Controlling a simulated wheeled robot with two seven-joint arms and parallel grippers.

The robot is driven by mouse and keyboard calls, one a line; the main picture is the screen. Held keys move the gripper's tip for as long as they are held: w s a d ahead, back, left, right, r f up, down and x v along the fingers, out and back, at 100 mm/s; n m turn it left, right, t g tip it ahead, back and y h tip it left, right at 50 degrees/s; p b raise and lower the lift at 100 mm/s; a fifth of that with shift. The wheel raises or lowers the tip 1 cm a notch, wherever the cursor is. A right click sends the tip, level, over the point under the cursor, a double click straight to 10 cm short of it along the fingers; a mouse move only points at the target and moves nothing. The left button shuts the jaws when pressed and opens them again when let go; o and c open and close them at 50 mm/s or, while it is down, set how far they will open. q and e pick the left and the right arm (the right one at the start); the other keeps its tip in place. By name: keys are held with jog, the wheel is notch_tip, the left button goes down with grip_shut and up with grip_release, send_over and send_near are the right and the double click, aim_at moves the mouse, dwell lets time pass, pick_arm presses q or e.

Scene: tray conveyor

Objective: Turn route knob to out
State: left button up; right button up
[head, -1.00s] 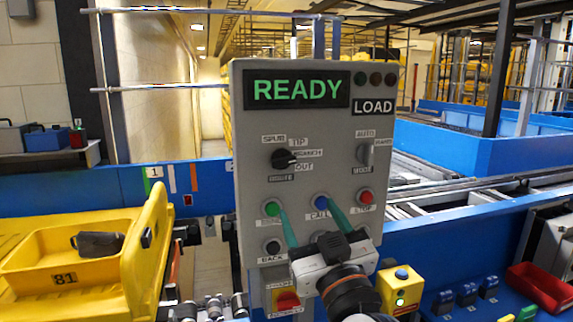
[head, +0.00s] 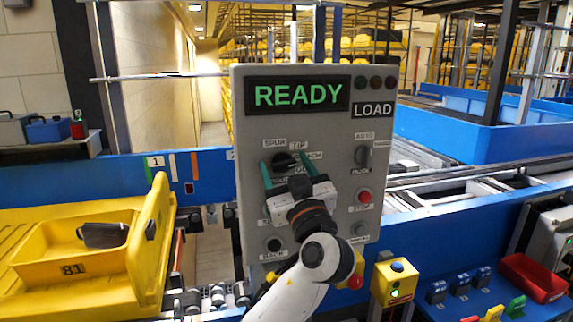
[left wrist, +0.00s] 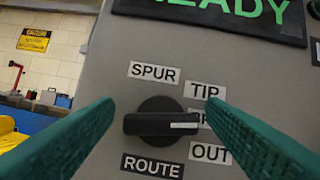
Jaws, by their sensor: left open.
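The black route knob (left wrist: 160,123) sits on the grey control panel (head: 330,110), above the ROUTE label (left wrist: 152,166). Its white mark points right, at a label partly hidden by my finger, between TIP (left wrist: 204,90) and OUT (left wrist: 210,153). In the head view the knob (head: 284,160) is partly hidden by my gripper. My left gripper (head: 288,172) is open, its green fingers either side of the knob. In the left wrist view the fingers (left wrist: 160,128) stand left and right of the knob, apart from it. My right gripper is not in view.
The panel display (head: 298,94) reads READY, with LOAD beside it. A mode knob (head: 362,155) and red STOP button (head: 364,195) are to the right. A yellow tray (head: 72,252) marked 81 lies at left. A yellow button box (head: 396,280) stands at lower right.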

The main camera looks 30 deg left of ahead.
pick_arm(q)
jog(key=c, duration=1)
jog(key=shift+f+m+t+h, duration=0.1)
jog(key=shift+m+t+h, duration=0.2)
jog(key=shift+m, duration=0.3)
jog(key=shift+m+t+h+b, duration=0.3)
jog(key=shift+m+t+b, duration=0.1)
jog(key=shift+m, duration=0.5)
jog(key=m+t+h, duration=0.1)
jog(key=m, duration=0.2)
jog(key=shift+m+t+p, duration=0.3)
jog(key=shift+p, duration=0.1)
jog(key=m+h+p, duration=0.1)
jog(key=m+p, duration=0.1)
jog(key=m, duration=0.1)
jog(key=shift+r+m+t+h, duration=0.2)
jog(key=shift+m+t+h, duration=0.1)
jog(key=shift+h, duration=0.1)
jog(key=shift+m+h+p, duration=0.4)
jog(key=shift+m, duration=0.4)
jog(key=shift+f+t, duration=0.1)
jog(key=shift+t, duration=0.2)
